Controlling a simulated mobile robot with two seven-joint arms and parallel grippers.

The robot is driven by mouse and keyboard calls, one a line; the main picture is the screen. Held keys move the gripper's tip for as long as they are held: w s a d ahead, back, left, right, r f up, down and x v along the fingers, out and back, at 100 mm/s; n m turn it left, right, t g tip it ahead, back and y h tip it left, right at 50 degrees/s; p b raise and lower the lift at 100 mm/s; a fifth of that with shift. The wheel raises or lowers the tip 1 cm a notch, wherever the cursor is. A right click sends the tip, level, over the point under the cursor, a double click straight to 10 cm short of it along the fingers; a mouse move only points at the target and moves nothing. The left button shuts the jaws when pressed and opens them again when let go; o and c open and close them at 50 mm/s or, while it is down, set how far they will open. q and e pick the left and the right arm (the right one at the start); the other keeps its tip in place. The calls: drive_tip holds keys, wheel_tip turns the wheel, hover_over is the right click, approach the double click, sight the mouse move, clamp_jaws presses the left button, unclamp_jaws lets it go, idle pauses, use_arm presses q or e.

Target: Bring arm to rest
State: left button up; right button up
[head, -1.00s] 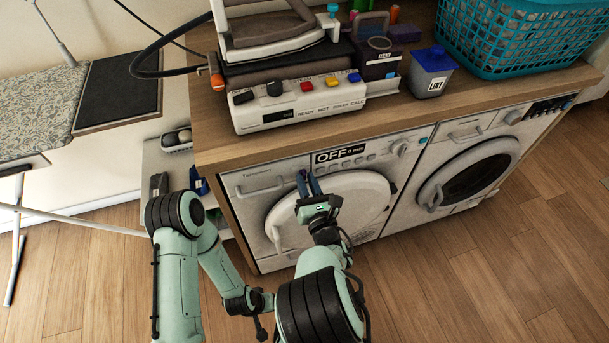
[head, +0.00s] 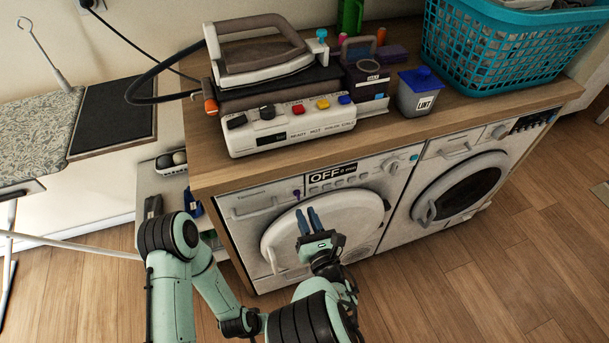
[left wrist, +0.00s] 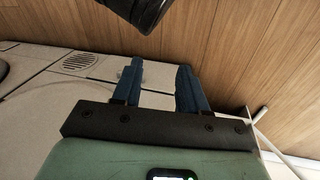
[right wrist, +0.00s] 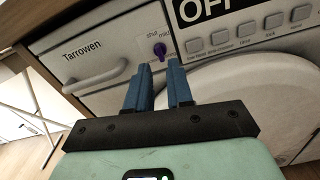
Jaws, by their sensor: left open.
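My right gripper (head: 308,213) is in front of the left washing machine (head: 240,207), just below its control panel. Its blue fingers are a little apart with nothing between them, as the right wrist view also shows (right wrist: 159,75). A purple knob (right wrist: 160,50) marked "shut" and "mid" is just beyond the fingertips. My left gripper is outside the head view. In the left wrist view its blue fingers (left wrist: 158,75) are apart and empty, near a pale panel with a round grille (left wrist: 80,60).
The wooden counter (head: 400,125) holds a steam iron station (head: 290,125), a lint bin (head: 418,92) and a teal basket (head: 490,50). A second washing machine (head: 465,190) stands to the right. An ironing board (head: 40,120) is at left. The floor at right is clear.

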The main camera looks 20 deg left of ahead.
drive_tip(key=s+d+f+m+g+h+p, duration=0.4)
drive_tip(key=s+d+f+m, duration=0.1)
drive_tip(key=d+f+m, duration=0.5)
drive_tip(key=s+d+f+m+g+h+p, duration=0.45)
drive_tip(key=d+f+m, duration=0.35)
drive_tip(key=d+m, duration=0.35)
use_arm(q)
drive_tip(key=s+d+r+g+p, duration=0.1)
drive_tip(key=s+d+r+p, duration=0.1)
drive_tip(key=r, duration=0.3)
drive_tip(key=s+d+r+g+h+p, duration=0.1)
drive_tip(key=s+d+r+p, duration=0.1)
drive_tip(key=r, duration=0.3)
drive_tip(key=s+d+r+m+g+p, duration=0.1)
drive_tip(key=s+d+r+p, duration=0.1)
drive_tip(key=r, duration=0.3)
drive_tip(key=shift+s+r+h, duration=0.15)
drive_tip(key=shift+r+h, duration=0.15)
drive_tip(key=shift+r, duration=0.1)
use_arm(e)
drive_tip(key=s+d+r+m+g+y, duration=0.1)
drive_tip(key=s+m+g, duration=0.6)
drive_tip(key=s+m, duration=1.2)
drive_tip(key=r+m+y, duration=0.1)
drive_tip(key=m, duration=0.3)
drive_tip(key=shift+s+d+r, duration=0.15)
drive_tip(key=shift+d, duration=0.2)
drive_tip(key=shift+m+g, duration=0.25)
